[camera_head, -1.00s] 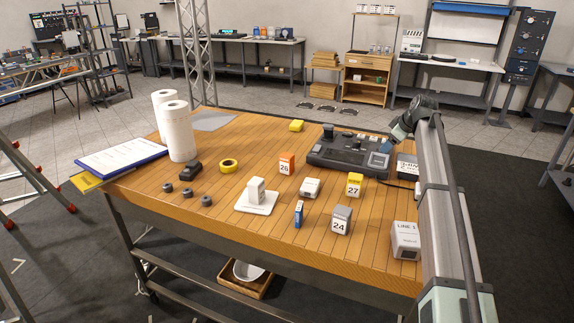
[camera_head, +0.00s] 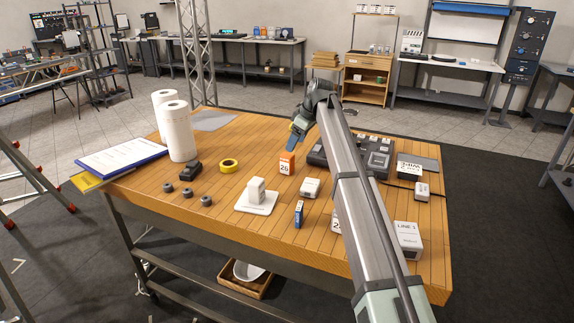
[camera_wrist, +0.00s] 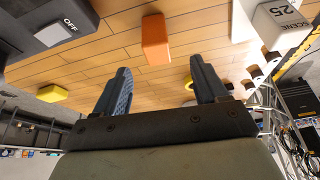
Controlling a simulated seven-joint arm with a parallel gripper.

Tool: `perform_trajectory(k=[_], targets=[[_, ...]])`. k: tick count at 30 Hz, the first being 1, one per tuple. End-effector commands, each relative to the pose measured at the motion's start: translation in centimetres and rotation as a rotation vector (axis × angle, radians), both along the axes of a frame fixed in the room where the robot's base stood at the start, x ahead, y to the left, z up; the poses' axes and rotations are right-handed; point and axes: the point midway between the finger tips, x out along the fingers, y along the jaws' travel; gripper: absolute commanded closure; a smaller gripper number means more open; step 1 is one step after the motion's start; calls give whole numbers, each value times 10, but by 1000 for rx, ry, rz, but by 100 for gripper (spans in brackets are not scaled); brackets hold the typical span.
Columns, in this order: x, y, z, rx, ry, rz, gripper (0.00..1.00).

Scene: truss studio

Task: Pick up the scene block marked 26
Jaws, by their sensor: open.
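The orange block marked 26 (camera_head: 287,164) stands upright on the wooden table, with its white numbered face toward the head camera. In the wrist view the orange block (camera_wrist: 155,40) lies ahead of the fingertips, roughly between their lines, with no number showing. My gripper (camera_head: 289,148) is just behind and above the block in the head view, apart from it. In the wrist view my gripper (camera_wrist: 160,66) is open, with two blue-grey fingers and nothing between them.
The control console (camera_head: 318,153) stands right of the block. A white block marked 25 (camera_wrist: 284,22) stands on a white plate (camera_head: 262,207). My arm partly covers block 24 (camera_head: 336,222).

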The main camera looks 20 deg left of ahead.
Motion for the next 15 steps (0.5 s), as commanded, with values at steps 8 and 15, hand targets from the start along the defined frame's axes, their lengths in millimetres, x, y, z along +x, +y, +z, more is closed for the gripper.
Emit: perform_trajectory(k=[8, 15], targets=[[2, 18, -44, -1, 1, 1, 28], [3, 26, -64, -1, -1, 0, 28]])
